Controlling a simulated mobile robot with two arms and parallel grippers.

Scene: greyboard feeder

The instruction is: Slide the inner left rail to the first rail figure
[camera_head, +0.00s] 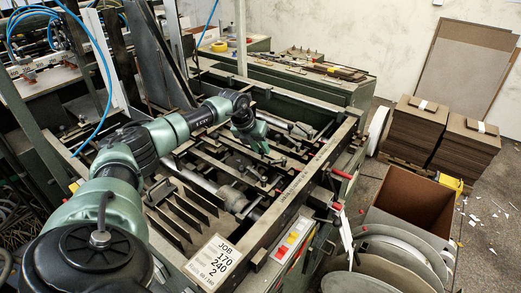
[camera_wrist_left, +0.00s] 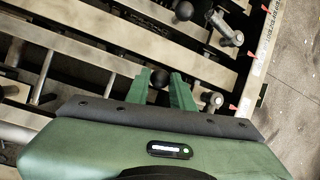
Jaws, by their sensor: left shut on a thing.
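My left gripper (camera_head: 263,150) reaches down among the rails of the feeder frame. In the left wrist view its two green fingers (camera_wrist_left: 161,92) are closed around a dark ball knob (camera_wrist_left: 159,79). The knob is beside a pale metal rail (camera_wrist_left: 95,52) that runs across the picture; the gripper hides the part below the knob. I cannot tell for certain which rail the knob belongs to. A printed scale strip (camera_wrist_left: 270,38) runs along the frame's edge, with red pointers near it; its figures are too small to read. My right gripper is not in view.
Other rails and a second dark knob (camera_wrist_left: 184,11) are close to the gripper. A job card (camera_head: 215,262) reading 170, 240 and 2 lies at the frame's front corner. A cardboard box (camera_head: 400,200) and stacked boards (camera_head: 412,130) stand on the floor at right.

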